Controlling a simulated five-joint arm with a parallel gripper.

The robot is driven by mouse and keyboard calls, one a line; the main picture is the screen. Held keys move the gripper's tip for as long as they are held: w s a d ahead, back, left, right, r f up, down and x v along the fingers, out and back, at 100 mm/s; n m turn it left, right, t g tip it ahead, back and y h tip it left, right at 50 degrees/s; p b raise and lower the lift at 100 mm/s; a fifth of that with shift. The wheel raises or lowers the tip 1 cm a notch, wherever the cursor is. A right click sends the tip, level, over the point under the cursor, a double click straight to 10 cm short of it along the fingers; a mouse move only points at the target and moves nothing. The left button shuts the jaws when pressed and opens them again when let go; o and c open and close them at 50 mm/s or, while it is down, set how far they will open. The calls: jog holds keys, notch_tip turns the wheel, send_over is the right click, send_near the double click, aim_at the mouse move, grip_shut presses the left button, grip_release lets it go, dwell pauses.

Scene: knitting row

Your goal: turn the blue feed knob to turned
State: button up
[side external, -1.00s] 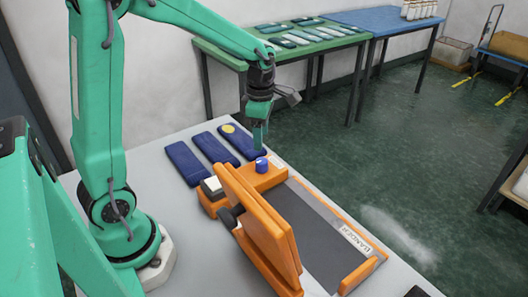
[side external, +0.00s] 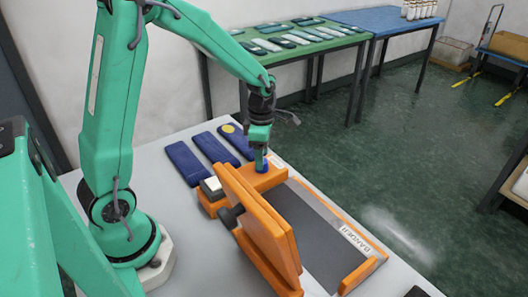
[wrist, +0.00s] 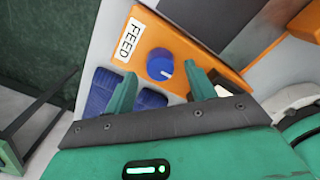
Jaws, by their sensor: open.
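The blue feed knob (wrist: 160,65) sits on the orange block (wrist: 207,66) beside a white FEED label (wrist: 130,40). A white pointer line on the knob points to the right in the wrist view. My gripper (wrist: 160,82) is open, with one green finger on each side and just short of the knob in that picture. In the side view my gripper (side external: 261,168) is down at the knob (side external: 263,167) and partly hides it. Whether the fingers touch the knob cannot be told.
The orange machine's raised panel (side external: 258,220) and dark bed (side external: 318,238) stand just in front of the knob. Several blue folded pieces (side external: 213,148) lie to the left. A white button (side external: 212,185) is nearby.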

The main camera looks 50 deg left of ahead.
jog(key=shift+f, duration=0.75)
jog(key=c, duration=1)
jog(key=shift+o, duration=0.2)
